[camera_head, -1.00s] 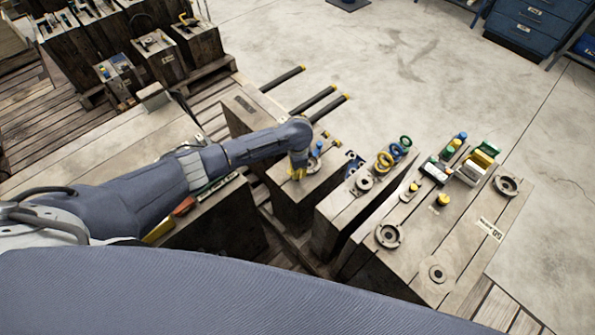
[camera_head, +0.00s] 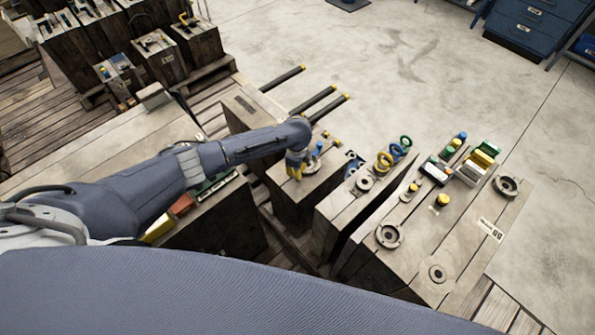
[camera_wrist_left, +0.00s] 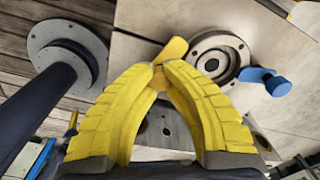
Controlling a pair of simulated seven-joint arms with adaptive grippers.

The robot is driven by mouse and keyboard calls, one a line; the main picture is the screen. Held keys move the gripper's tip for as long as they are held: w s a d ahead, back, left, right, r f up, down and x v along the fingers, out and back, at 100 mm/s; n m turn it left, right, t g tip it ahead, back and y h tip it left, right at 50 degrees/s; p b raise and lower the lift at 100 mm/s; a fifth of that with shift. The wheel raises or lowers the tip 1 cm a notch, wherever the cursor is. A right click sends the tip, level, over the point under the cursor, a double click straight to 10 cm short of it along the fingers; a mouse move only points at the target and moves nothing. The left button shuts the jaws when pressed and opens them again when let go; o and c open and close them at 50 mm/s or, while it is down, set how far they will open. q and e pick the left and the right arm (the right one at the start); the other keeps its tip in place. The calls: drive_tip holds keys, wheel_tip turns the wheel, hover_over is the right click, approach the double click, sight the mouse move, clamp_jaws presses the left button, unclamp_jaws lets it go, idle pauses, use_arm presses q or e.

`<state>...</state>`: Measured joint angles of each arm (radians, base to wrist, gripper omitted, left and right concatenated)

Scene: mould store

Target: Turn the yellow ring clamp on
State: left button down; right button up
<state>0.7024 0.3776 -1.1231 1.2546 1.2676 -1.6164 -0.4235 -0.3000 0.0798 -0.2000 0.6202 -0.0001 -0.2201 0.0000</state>
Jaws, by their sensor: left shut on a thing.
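In the left wrist view, the yellow fingers of my left gripper (camera_wrist_left: 158,72) close in on a smooth yellow handle (camera_wrist_left: 174,48), which I take for the yellow ring clamp's. Its upper end shows beyond the fingertips, beside a grey metal ring (camera_wrist_left: 217,56) on the block face; the fingers hide part of it. A blue handle (camera_wrist_left: 265,80) sits on the ring's other side. In the head view, my left gripper (camera_head: 296,165) is low over the top of a dark-sided block (camera_head: 297,205), and the handle cannot be made out there. My right gripper is not in view.
To the right, blocks carry yellow, blue and green rings (camera_head: 384,162), knobs and metal rings (camera_head: 389,235). Dark rods with yellow ends (camera_head: 319,100) stick out behind. A round grey flange (camera_wrist_left: 68,55) stands left in the wrist view. The concrete floor (camera_head: 400,60) is open.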

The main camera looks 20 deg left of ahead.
use_arm(q)
drive_tip(key=m, duration=0.5)
drive_tip(key=shift+m, duration=0.3)
drive_tip(key=m, duration=0.5)
drive_tip(key=shift+m, duration=0.3)
drive_tip(key=c, duration=1.2)
unclamp_jaws()
wheel_tip(320, 180, up, 12)
drive_tip(key=shift+a, duration=0.15)
drive_tip(key=shift+s, duration=0.1)
